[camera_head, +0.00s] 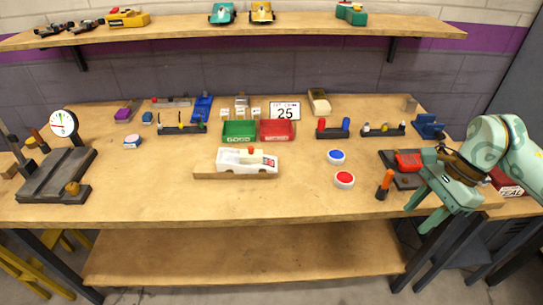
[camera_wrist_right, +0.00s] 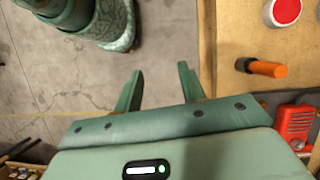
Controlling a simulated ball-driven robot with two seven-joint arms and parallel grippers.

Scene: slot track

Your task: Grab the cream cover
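A white to cream car body (camera_head: 240,161) sits on a wooden board in the middle of the table, with a small red part on top. A cream-topped block (camera_head: 318,96) lies at the back of the table; I cannot tell for sure which of these is the cover. My right gripper (camera_head: 419,214) is at the table's front right edge, far from both. In the right wrist view its two fingers (camera_wrist_right: 160,70) are apart with nothing between them, over the floor. My left gripper is not in view.
An orange-handled tool (camera_head: 386,181) stands near my right gripper, beside a dark fixture with a red part (camera_head: 408,161). Red (camera_head: 344,180) and blue (camera_head: 336,157) buttons lie left of it. Green (camera_head: 239,131) and red (camera_head: 276,130) bins stand behind the car. The table's front strip is clear.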

